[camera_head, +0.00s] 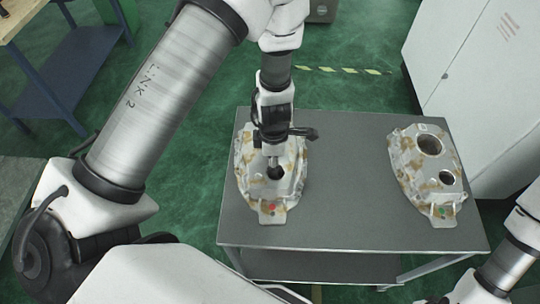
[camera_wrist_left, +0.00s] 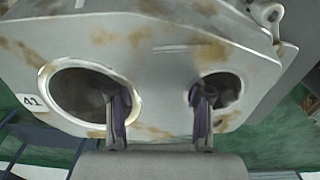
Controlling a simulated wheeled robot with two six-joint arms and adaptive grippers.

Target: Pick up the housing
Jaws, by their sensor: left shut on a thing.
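One housing (camera_head: 288,187), a pale casting with brown stains, is at the left of the grey table in the head view. My left gripper (camera_head: 274,165) comes down on it from above. In the left wrist view, the gripper's two fingers (camera_wrist_left: 161,100) reach into the housing's (camera_wrist_left: 165,72) two round holes, one in each, and are shut on the wall between them. A label "41" shows beside the larger hole. I cannot tell whether the housing touches the table. A second, similar housing (camera_head: 408,168) lies at the table's right, its two holes empty. My right gripper is out of view.
The grey table (camera_head: 345,190) is bare between the two housings. A white cabinet (camera_head: 475,85) stands close behind its right side. A workbench (camera_head: 60,60) stands at the far left. Green floor (camera_head: 340,40) with a striped line lies behind the table.

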